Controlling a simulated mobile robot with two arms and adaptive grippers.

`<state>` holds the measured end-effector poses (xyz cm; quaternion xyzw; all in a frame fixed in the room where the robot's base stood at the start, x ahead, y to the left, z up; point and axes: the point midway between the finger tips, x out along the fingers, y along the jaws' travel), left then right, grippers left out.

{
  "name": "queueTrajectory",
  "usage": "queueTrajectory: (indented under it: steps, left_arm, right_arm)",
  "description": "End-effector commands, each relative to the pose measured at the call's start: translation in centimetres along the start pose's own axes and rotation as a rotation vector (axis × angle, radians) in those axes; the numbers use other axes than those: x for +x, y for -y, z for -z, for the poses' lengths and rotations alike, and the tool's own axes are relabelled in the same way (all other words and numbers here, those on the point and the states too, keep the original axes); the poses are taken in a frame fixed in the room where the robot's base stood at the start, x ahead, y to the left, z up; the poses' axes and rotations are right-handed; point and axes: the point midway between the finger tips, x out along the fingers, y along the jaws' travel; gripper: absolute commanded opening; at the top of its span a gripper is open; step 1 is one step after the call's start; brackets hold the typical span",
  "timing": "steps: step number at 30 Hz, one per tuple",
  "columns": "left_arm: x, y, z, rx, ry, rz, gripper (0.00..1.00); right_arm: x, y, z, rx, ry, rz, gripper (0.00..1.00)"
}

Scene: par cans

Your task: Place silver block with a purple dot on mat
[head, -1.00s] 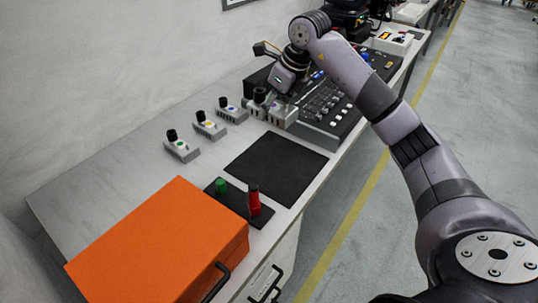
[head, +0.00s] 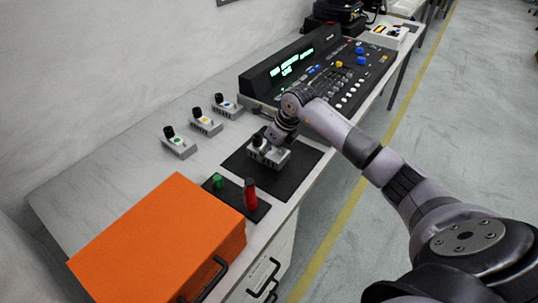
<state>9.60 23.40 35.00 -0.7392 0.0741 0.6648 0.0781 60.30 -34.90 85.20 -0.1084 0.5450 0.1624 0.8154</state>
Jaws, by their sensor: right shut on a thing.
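A silver block (head: 274,158) with a dark knob is at the black square mat (head: 296,181), over its upper middle part. Its dot is too small and covered to make out. I cannot tell whether the block touches the mat or is held just above it. My right gripper (head: 262,145) comes down on the block from above and is shut on it, hiding part of its top. My left gripper is not in view.
Similar silver blocks with a green dot (head: 180,146), a yellow dot (head: 206,125) and a blue dot (head: 228,109) stand left of the mat. A black console (head: 340,75) lies behind. An orange case (head: 160,235) and a red post (head: 250,195) are in front.

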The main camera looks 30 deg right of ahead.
Motion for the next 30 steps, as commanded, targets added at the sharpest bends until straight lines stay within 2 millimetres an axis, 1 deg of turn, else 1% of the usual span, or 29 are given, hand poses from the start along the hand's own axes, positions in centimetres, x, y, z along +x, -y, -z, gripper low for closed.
queueTrajectory:
  steps: [3, 6, 16, 17, 25, 30]
  left_arm:
    - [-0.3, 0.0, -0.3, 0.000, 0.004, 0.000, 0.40]
    - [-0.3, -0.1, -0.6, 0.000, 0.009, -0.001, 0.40]
    - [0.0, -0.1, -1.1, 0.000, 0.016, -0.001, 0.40]
    - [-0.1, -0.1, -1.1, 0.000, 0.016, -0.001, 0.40]
    - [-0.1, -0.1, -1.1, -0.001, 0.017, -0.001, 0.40]
    - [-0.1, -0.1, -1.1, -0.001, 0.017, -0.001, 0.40]
  right_arm:
    - [1.7, 0.0, 0.6, 0.003, 0.001, -0.002, 0.04]
    - [2.5, 0.0, 1.0, 0.001, 0.003, -0.001, 0.04]
    - [2.9, 0.0, 1.1, 0.000, 0.004, 0.001, 0.04]
    - [2.9, 0.0, 1.2, 0.000, 0.000, 0.000, 0.56]
    - [2.9, 0.0, 1.2, 0.000, 0.000, 0.000, 0.74]
    - [2.9, 0.0, 1.2, 0.000, 0.000, 0.000, 0.75]
